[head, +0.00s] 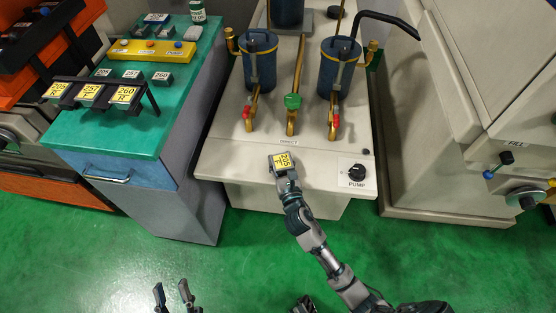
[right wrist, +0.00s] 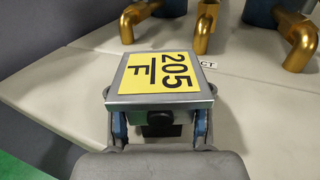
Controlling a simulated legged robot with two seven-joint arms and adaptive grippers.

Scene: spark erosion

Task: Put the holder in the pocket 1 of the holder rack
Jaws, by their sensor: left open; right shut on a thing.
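The holder (head: 282,164) is a small grey metal block with a yellow label reading 205 F. It also shows large in the right wrist view (right wrist: 158,101). My right gripper (head: 284,173) is shut on it, with a finger at each side, above the front of the pale bench. What I take for the holder rack (head: 150,98) is a dark frame at the front of the green-topped cabinet. My left gripper (head: 172,290) is open and empty at the bottom, over the green floor.
On the green cabinet top (head: 105,130) stand small dark labelled blocks (head: 132,74) and a yellow bar with buttons (head: 152,50). The pale bench (head: 230,155) carries blue canisters (head: 335,68), brass pipes and a PUMP knob (head: 357,172). A gap separates cabinet and bench.

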